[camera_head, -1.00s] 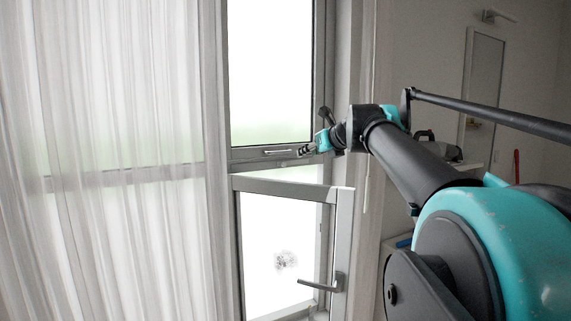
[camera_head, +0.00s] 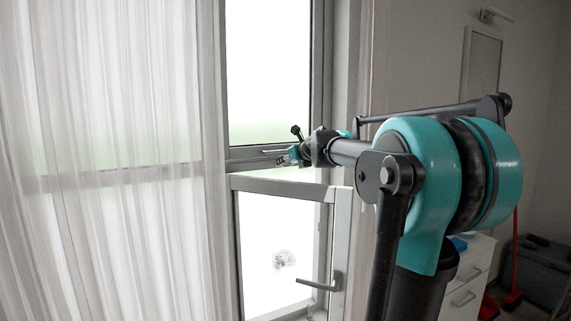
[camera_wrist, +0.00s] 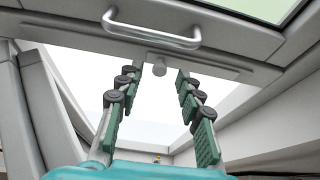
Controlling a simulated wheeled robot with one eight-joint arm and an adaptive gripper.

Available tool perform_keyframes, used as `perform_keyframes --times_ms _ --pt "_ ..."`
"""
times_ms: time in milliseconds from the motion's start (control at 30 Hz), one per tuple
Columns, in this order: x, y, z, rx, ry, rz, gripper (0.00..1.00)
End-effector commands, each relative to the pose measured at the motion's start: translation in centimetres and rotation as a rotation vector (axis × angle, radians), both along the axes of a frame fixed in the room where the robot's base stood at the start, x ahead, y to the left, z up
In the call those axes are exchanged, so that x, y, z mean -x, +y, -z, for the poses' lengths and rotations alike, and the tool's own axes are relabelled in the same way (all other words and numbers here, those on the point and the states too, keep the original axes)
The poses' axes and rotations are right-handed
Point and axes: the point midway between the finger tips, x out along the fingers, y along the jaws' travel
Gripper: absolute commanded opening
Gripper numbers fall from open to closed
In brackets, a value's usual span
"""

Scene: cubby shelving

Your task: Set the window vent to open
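The window (camera_head: 268,75) has a grey rail with a metal bar handle, which shows large at the top of the wrist view (camera_wrist: 150,32). A lower sash (camera_head: 281,188) with a lever handle (camera_head: 322,284) stands swung inward. My gripper (camera_wrist: 159,72) is open and empty, its fingertips pointing up towards the rail. In the head view, my gripper (camera_head: 291,156) is beside the handle's right end.
A sheer white curtain (camera_head: 100,160) hangs left of the window. The swung-in sash lies just below my gripper. A white drawer unit (camera_head: 468,285), a red-handled tool (camera_head: 514,270) and a grey box (camera_head: 543,265) stand at the right.

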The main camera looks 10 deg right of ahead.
Motion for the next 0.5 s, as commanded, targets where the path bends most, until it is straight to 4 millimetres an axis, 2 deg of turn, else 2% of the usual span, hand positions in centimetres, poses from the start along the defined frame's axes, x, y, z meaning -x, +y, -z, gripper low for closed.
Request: perform_keyframes --times_ms 167,433,500 --pt "-0.91 0.31 0.43 0.001 0.0 0.0 0.36" --pt "-1.01 0.34 0.48 0.001 0.0 0.0 0.36" --pt "-1.01 0.34 0.47 0.001 0.0 0.0 0.3"
